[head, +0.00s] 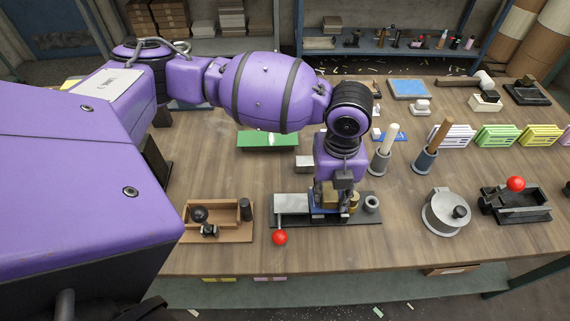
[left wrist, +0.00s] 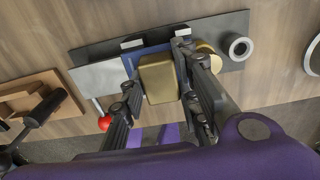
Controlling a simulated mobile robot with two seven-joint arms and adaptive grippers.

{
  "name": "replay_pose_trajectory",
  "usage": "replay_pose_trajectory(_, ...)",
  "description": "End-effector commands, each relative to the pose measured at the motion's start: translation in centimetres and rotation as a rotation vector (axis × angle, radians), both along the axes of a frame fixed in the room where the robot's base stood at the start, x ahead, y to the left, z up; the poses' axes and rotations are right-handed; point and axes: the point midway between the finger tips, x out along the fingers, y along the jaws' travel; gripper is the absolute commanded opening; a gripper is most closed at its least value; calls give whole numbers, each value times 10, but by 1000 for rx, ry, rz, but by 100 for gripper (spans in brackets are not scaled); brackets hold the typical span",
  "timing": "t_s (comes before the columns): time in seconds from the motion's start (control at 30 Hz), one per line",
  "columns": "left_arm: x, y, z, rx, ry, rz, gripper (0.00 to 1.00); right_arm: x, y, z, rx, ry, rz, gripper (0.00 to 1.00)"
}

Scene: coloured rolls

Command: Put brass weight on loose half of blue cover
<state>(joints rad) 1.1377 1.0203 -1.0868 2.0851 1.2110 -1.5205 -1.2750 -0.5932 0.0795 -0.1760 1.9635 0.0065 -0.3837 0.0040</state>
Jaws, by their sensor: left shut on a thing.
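The brass weight (left wrist: 158,80) is a gold block with rounded edges, held between the two fingers of my left gripper (left wrist: 157,62). In the head view my left gripper (head: 334,208) points down over the dark base plate and partly hides the weight (head: 329,196). The blue cover (left wrist: 131,64) shows as a blue strip beside and beneath the weight; its blue edge also shows in the head view (head: 316,211). Most of the cover is hidden, so I cannot tell its halves apart or whether the weight touches it. My right gripper is not in view.
The dark base plate (head: 364,217) also carries a grey metal plate (head: 290,204), a red-knobbed lever (head: 280,237), a grey ring (head: 372,203) and a round brass piece (left wrist: 206,50). A wooden tray (head: 215,234) stands left, a lidded metal pot (head: 446,213) right.

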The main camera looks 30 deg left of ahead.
Motion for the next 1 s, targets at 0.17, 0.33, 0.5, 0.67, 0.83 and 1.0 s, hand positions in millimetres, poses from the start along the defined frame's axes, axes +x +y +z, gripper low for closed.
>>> replay_pose_trajectory(0.17,1,0,1,-1,-4,0,0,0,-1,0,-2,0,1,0)
replay_pose_trajectory(0.33,1,0,-1,0,-4,0,44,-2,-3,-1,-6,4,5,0)
replay_pose_trajectory(0.5,1,0,0,0,-4,0,48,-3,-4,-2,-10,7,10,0)
replay_pose_trajectory(0.67,1,0,0,0,-5,-1,48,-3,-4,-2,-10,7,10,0)
replay_pose_trajectory(0.83,3,-1,16,-1,-9,-2,48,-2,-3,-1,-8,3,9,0)
replay_pose_trajectory(1.0,3,0,52,0,-12,-1,48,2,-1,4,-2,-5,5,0)
